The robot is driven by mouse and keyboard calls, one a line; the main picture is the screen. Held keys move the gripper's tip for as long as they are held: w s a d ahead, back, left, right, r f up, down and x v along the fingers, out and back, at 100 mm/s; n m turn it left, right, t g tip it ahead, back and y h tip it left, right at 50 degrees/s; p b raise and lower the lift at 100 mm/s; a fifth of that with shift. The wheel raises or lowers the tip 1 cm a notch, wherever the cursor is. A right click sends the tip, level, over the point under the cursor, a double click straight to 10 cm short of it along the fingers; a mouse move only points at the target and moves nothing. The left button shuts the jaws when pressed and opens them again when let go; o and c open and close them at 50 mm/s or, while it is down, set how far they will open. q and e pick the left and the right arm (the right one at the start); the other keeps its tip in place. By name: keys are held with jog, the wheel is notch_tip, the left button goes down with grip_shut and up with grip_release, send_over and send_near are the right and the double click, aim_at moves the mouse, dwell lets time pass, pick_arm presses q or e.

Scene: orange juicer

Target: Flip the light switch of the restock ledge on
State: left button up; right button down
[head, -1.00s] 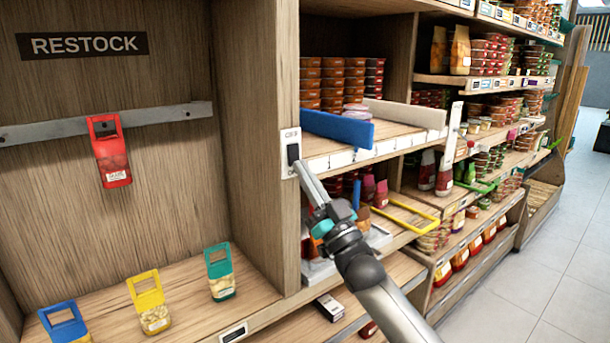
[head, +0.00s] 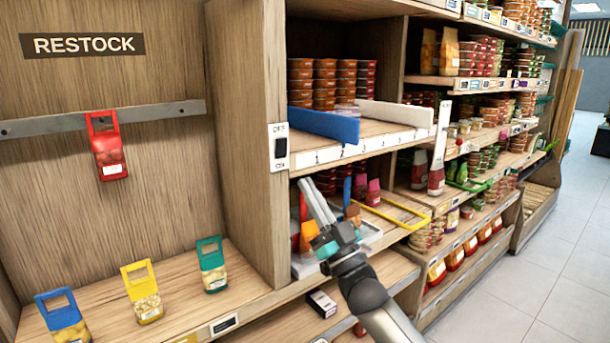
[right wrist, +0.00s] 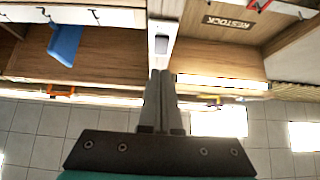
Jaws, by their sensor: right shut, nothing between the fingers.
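The light switch (head: 280,146) is a white plate with a dark rocker on the front edge of the wooden upright beside the restock ledge (head: 185,283). Small lettering shows above and below the rocker; I cannot tell surely which way it is tipped. My right gripper (head: 308,181) is shut and empty, its fingers pointing up, below and to the right of the switch and apart from it. In the right wrist view the switch (right wrist: 162,44) shows beyond the shut fingertips (right wrist: 160,72). My left gripper is not in view.
A red pack (head: 108,147) hangs on the rail under the RESTOCK sign (head: 89,45). Blue, yellow and green-topped packs (head: 212,265) stand on the ledge. Stocked shelves with a blue divider (head: 325,126) lie right of the upright. The floor (head: 550,260) at right is clear.

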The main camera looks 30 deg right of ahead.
notch_tip(320, 180, down, 30)
jog(key=s+m+g+h, duration=0.2)
jog(key=s+g+h, duration=0.1)
jog(key=g, duration=0.4)
jog(key=s+a+f+g, duration=0.2)
jog(key=s+f+g, duration=0.15)
jog(key=f, duration=0.55)
jog(key=s+a+f+g, duration=0.1)
jog(key=s+f+g, duration=0.25)
jog(key=f, duration=0.45)
jog(key=s+a+f+n+g, duration=0.2)
jog(key=s+a+f+g, duration=0.2)
jog(key=s+f, duration=0.95)
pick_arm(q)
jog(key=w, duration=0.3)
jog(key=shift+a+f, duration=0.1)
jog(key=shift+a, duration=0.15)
pick_arm(e)
jog(key=s+a+f+g, duration=0.2)
jog(key=s+f+g, duration=0.1)
jog(key=s, duration=0.7)
jog(key=s+a+f+n+g, duration=0.1)
jog(key=s+a+f+g, duration=0.2)
jog(key=s, duration=0.8)
notch_tip(320, 180, down, 2)
jog(key=shift+s+f+g+y, duration=0.2)
jog(key=shift+g+y, duration=0.1)
jog(key=shift+g, duration=0.1)
